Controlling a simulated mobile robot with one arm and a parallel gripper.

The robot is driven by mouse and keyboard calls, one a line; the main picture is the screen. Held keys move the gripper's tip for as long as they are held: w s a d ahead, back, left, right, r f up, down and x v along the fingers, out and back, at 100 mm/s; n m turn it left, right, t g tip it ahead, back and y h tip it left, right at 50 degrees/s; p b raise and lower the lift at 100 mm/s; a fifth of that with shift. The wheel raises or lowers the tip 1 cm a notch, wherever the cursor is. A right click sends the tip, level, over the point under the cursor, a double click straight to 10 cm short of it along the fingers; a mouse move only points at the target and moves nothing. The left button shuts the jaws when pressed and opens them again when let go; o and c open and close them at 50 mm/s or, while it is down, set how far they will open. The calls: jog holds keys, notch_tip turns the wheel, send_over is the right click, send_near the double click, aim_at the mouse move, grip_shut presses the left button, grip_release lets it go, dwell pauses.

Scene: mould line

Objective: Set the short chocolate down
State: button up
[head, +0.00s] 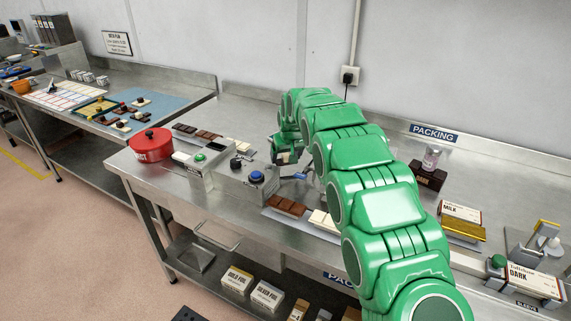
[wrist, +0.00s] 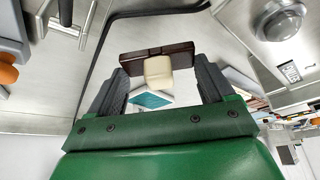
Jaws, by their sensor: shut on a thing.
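My gripper (wrist: 160,74) is shut on a short chocolate (wrist: 180,50), a dark brown bar spanning the two fingertips in the wrist view. A cream block (wrist: 158,72) sits against its middle; I cannot tell whether the two are joined. In the head view my gripper (head: 286,156) is over the metal bench, just behind the grey box with the blue button, partly hidden by my green arm. The held chocolate cannot be made out there.
A grey box with a blue button (head: 256,177) and a red pot (head: 151,143) stand on the bench (head: 130,170). Brown chocolate pieces (head: 287,205) lie near the front edge. Milk (head: 462,214) and dark (head: 535,282) boxes are at right. A side table holds a blue mat (head: 158,107).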

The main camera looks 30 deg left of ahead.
aim_at(285, 163)
jog(key=shift+w+a+f, duration=0.35)
jog(key=shift+w+f, duration=0.1)
jog(key=shift+f, duration=1.75)
jog(key=shift+f, duration=0.1)
jog(key=o, duration=1.2)
jog(key=shift+v, duration=6.05)
